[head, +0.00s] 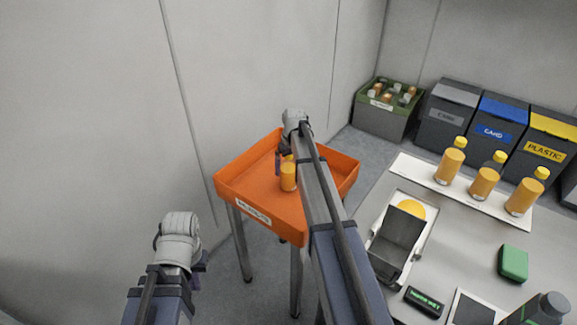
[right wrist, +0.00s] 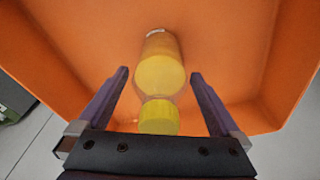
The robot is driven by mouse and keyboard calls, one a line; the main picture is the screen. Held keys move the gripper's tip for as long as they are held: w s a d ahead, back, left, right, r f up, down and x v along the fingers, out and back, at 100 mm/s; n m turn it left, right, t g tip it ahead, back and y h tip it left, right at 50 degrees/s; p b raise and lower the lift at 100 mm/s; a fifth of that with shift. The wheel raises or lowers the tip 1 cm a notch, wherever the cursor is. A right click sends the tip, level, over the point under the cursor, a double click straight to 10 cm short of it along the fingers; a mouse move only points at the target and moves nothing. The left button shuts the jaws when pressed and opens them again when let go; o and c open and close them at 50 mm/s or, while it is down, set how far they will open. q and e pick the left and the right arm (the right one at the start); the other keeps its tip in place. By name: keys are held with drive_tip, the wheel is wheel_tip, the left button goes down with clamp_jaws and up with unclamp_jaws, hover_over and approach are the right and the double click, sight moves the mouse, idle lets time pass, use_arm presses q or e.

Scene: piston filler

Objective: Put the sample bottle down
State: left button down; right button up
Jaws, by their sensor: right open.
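The sample bottle (head: 288,176), orange with a yellow cap, stands in the orange tray (head: 232,190), partly hidden by my right arm in the head view. In the right wrist view the bottle (right wrist: 160,72) shows cap toward the camera, over the orange floor. My right gripper (head: 284,160) is at the bottle; in its wrist view the gripper (right wrist: 160,78) is open, with a finger on each side of the bottle and visible gaps between. My left gripper (head: 198,266) hangs low left of the tray, apart from it; its fingers are mostly hidden.
The tray is on a legged stand against the grey wall. On the right, a worktable (head: 465,235) carries several filled bottles on a white strip (head: 407,167), a dark-hooded device (head: 398,238) and a green box (head: 513,262). A crate (head: 382,122) and bins (head: 497,128) stand behind.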

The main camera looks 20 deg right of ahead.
drive_tip(key=r+p, duration=0.3)
drive_tip(key=s+r+p, duration=0.1)
drive_tip(key=r+p, duration=0.6)
drive_tip(key=r, duration=0.1)
drive_tip(key=shift+s+d, duration=0.1)
drive_tip(key=shift+s, duration=0.25)
idle(0.7)
